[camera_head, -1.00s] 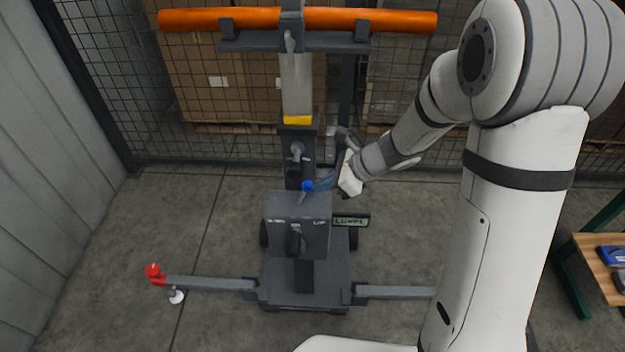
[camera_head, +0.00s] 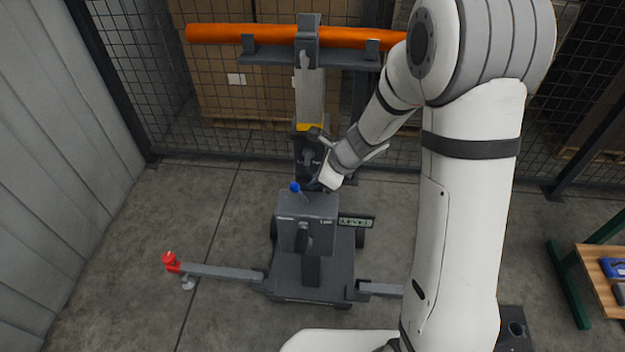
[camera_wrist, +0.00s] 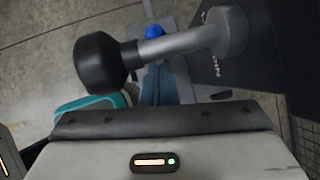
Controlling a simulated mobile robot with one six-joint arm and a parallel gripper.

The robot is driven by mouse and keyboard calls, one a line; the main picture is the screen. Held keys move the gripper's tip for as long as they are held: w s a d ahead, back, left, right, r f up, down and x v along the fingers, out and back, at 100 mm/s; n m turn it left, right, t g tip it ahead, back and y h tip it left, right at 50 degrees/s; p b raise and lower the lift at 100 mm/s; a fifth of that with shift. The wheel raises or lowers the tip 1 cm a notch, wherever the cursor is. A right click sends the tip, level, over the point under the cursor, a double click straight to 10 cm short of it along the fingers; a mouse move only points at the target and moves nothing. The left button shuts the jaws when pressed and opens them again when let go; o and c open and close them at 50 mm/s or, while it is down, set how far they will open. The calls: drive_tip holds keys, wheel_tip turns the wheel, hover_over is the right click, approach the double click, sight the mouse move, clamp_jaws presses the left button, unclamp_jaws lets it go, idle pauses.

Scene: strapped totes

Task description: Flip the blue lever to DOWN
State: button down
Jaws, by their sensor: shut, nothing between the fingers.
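The blue lever's round knob (camera_head: 295,187) tops a short stalk on the grey control box (camera_head: 290,212) and tilts to the left in the head view. The box face has a small label at each end; the right one seems to read UP, the left is too small to read. My gripper (camera_head: 315,184) is shut and empty, just right of the lever, with a small gap to the knob.
The box sits on a wheeled lift with a mast (camera_head: 310,95) and an orange roll (camera_head: 350,36) on top. Its legs spread along the floor, the left one ending in a red cap (camera_head: 170,260). A wire fence stands behind. A wooden-topped bench (camera_head: 600,275) is at right.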

drive_tip(key=s+d+r+p, duration=0.2)
drive_tip(key=d+r+p, duration=0.1)
drive_tip(key=r, duration=0.9)
drive_tip(key=shift+s+d+r, duration=0.2)
drive_tip(key=shift+r, duration=0.05)
drive_tip(key=s+d+r+n+h, duration=0.2)
drive_tip(key=s+d+r+n, duration=0.1)
drive_tip(key=s+n, duration=0.3)
drive_tip(key=s+d+r+n+h, duration=0.2)
drive_tip(key=s+d+n, duration=0.3)
drive_tip(key=n, duration=0.3)
drive_tip(key=s+d+r+n+t+h, duration=0.1)
drive_tip(key=s+d+r+n+h, duration=0.1)
drive_tip(key=s+d+n, duration=0.3)
drive_tip(key=s+r+n, duration=0.1)
drive_tip(key=s, duration=0.2)
drive_tip(key=shift+r+n, duration=0.4)
drive_tip(key=shift+w, duration=0.1)
